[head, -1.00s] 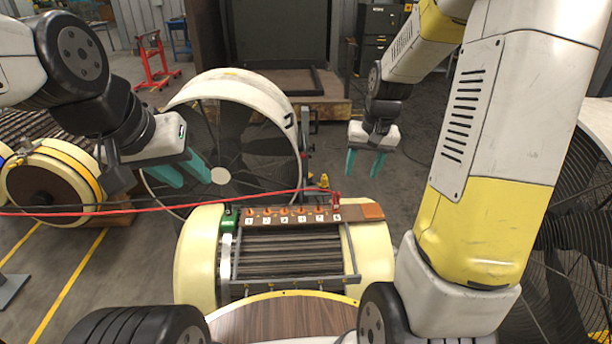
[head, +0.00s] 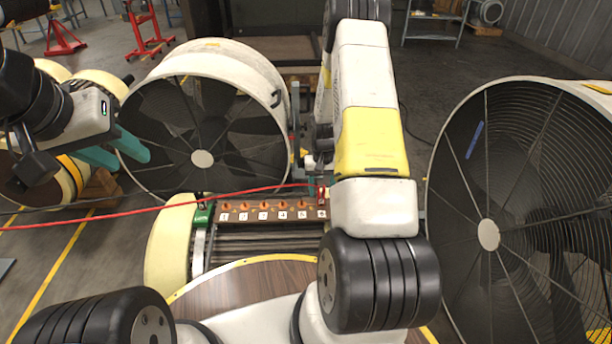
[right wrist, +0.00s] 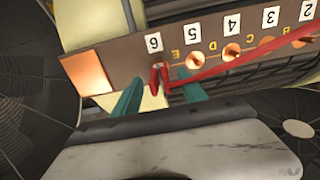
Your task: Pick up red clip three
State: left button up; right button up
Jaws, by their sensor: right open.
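A red clip (right wrist: 160,76) stands at the label 6 end of a brown terminal board (right wrist: 115,50). A red cable runs from it to the right in the right wrist view. In the head view the clip (head: 322,192) shows just left of my right arm. My right gripper (right wrist: 163,84) is open, with its teal fingers on either side of the clip in the picture; I cannot tell whether they touch it. In the head view my right arm mostly hides this gripper. My left gripper (head: 118,150) is open and empty, away from the board at the left.
The board's posts carry numbered labels. A green block (head: 203,214) sits at its left end. The red cable (head: 130,210) crosses to the left edge. Large caged fans stand behind the board (head: 203,158) and at the right (head: 488,235).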

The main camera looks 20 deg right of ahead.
aim_at(321, 196)
notch_tip(321, 196, down, 3)
jog(key=shift+f, duration=0.15)
jog(key=shift+c, duration=0.4)
grip_shut()
